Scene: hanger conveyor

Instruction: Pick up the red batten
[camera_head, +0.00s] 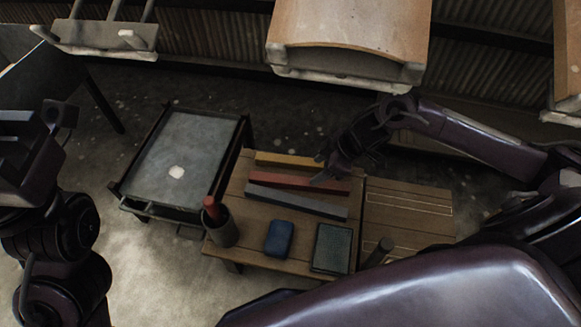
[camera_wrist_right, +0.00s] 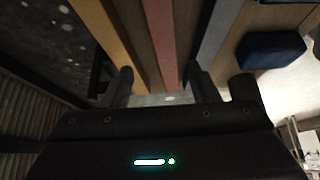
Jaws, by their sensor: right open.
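The red batten (camera_head: 285,180) lies on the wooden table between a yellow batten (camera_head: 280,160) and a grey batten (camera_head: 290,200). My right gripper (camera_head: 323,176) is open at the right part of the red batten. In the right wrist view, the red batten (camera_wrist_right: 160,40) runs between the two spread fingers (camera_wrist_right: 161,86). Whether the fingers touch it or are still above it I cannot tell. My left gripper (camera_head: 58,114) is at the far left, away from the battens; its jaw state is unclear.
The wooden table (camera_head: 240,245) also holds a dark cup (camera_head: 222,230) with a red-topped item, a blue object (camera_head: 279,238) and a dark framed pad (camera_head: 332,248). A grey-topped stand (camera_head: 185,145) is to the left. A wooden-topped carrier (camera_head: 350,35) hangs behind.

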